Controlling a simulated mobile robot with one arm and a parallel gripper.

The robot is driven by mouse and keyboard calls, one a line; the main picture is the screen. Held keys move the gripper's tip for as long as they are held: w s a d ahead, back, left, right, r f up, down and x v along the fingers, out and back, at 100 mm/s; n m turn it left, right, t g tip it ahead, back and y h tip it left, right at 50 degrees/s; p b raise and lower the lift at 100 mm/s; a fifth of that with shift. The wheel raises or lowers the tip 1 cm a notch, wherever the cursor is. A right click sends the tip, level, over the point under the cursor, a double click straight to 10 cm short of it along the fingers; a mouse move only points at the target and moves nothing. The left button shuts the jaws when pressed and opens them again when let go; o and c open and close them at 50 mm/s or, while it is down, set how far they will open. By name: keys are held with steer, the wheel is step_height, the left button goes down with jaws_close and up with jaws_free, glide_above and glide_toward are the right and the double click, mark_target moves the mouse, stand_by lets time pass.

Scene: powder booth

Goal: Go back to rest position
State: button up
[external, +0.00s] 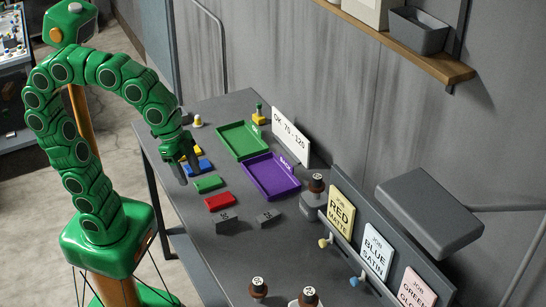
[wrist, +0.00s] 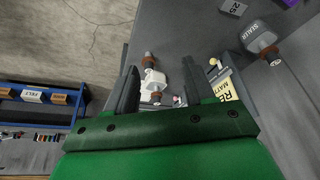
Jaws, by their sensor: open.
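My gripper (external: 183,172) hangs at the end of my green segmented arm, at the left part of the grey table (external: 190,258). In the external view it overlaps the blue block (external: 203,168) and a yellow block (external: 191,151); I cannot tell how high above them it is. In the wrist view my gripper (wrist: 158,85) has its two dark fingers well apart. Nothing is held between them; the floor, the table edge and a white fitting with a brown cap (wrist: 154,80) show beyond.
A green block (external: 208,184) and red block (external: 220,202) lie near my gripper. Behind are a green tray (external: 222,132), a purple tray (external: 272,193) and an upright OK card (external: 290,137).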

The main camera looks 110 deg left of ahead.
steer(key=s+f+n+g, duration=0.1)
steer(key=s+f+g, duration=0.1)
steer(key=s+f, duration=0.4)
steer(key=s+f+n+g, duration=0.1)
steer(key=s+f+g, duration=0.2)
steer(key=s+f, duration=0.4)
steer(key=s, duration=0.6)
steer(key=shift+d+f+n+g+y, duration=0.15)
steer(key=shift+d+n+g+y, duration=0.15)
steer(key=shift+y, duration=0.1)
